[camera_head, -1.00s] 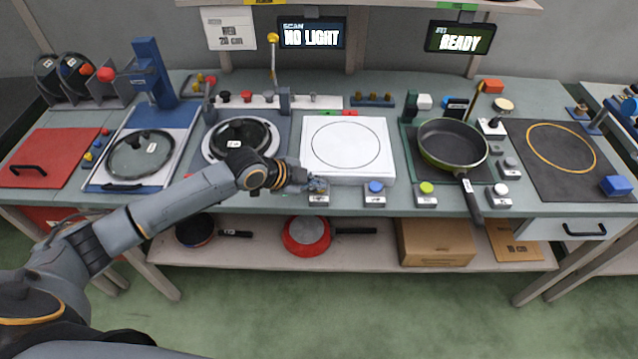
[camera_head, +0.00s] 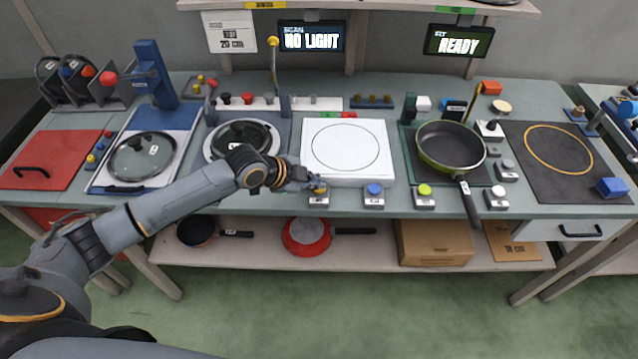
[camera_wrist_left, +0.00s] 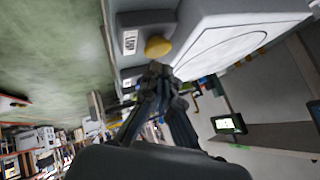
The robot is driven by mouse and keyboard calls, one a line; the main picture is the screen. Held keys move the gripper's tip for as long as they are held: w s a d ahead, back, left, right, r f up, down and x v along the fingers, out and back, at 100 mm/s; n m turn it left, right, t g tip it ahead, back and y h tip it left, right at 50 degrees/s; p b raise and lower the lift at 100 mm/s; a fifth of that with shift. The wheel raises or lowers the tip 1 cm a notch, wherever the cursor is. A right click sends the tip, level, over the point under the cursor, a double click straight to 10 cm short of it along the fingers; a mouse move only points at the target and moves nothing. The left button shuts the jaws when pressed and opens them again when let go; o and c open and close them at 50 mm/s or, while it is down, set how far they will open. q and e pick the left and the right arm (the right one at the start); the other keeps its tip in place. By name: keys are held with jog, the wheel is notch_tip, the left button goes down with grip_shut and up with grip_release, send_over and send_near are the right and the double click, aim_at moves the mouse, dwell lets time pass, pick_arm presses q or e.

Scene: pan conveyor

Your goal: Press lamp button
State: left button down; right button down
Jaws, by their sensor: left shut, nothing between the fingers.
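The lamp button is a yellow dome on a small grey box at the bench's front edge. In the head view the lamp button (camera_head: 319,190) shows just past my left fingertips, partly covered. In the left wrist view the yellow lamp button (camera_wrist_left: 157,46) and its label (camera_wrist_left: 130,42) are clear. My left gripper (camera_head: 312,183) is shut and empty, close beside the button. In the wrist view the fingertips (camera_wrist_left: 158,70) sit near the dome, apparently just short of it; contact cannot be made out. My right gripper is not in view.
A white plate station (camera_head: 378,169) stands right behind the button. Boxes with a blue button (camera_head: 375,189) and a green button (camera_head: 425,190) lie to the right. A screen (camera_head: 311,36) reads NO LIGHT; another (camera_head: 459,39) reads READY. A green pan (camera_head: 480,170) sits further right.

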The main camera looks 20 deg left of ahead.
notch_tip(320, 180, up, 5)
jog(key=p, duration=0.4)
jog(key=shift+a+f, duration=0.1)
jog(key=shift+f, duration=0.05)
